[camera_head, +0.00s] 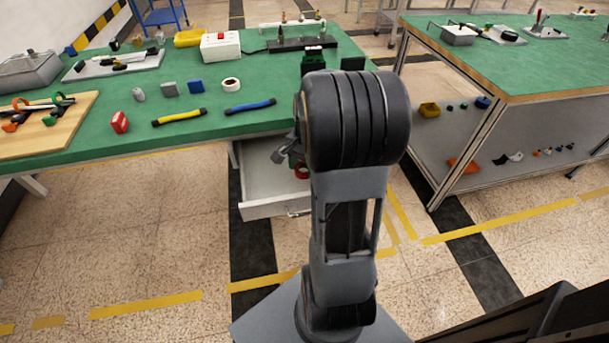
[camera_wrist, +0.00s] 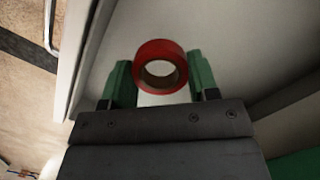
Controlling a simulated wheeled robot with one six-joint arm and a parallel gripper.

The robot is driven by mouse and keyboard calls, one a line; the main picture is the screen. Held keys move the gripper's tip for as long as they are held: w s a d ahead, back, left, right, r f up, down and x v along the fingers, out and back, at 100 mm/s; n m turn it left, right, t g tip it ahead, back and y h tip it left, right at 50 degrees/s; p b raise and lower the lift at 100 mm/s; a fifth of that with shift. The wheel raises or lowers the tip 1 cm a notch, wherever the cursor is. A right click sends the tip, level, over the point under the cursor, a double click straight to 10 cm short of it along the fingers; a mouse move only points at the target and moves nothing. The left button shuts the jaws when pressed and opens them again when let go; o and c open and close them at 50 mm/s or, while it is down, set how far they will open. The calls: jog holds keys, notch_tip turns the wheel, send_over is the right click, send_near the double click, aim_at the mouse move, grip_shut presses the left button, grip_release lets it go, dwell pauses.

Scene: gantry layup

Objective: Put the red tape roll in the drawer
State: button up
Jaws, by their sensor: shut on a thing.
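The red tape roll (camera_wrist: 158,48) is held between the two green fingertips of my gripper (camera_wrist: 160,80) in the wrist view. In the head view the red tape roll (camera_head: 302,170) shows in part beside my arm, over the open drawer. The drawer (camera_head: 268,180) is pulled out under the left green table, and its pale floor and wall (camera_wrist: 92,60) lie behind the roll in the wrist view. I cannot tell whether the roll touches the drawer floor. In the head view my arm hides most of my gripper and the drawer's right part.
A second green table (camera_head: 520,65) stands at the right. Floor in front of the drawer is clear at left.

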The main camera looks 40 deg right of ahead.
aim_at(303, 181)
jog(key=shift+w+d+f, duration=0.1)
jog(key=shift+d+f, duration=0.05)
jog(key=shift+f, duration=0.1)
jog(key=shift+w+d+f+b, duration=0.1)
jog(key=shift+f+b, duration=0.25)
jog(key=shift+f, duration=0.6)
jog(key=shift+w+d+f+b, duration=0.1)
jog(key=shift+f+b, duration=0.2)
jog(key=shift+f, duration=0.6)
jog(key=shift+f, duration=0.1)
jog(key=shift+f, duration=0.15)
jog(key=o, duration=0.9)
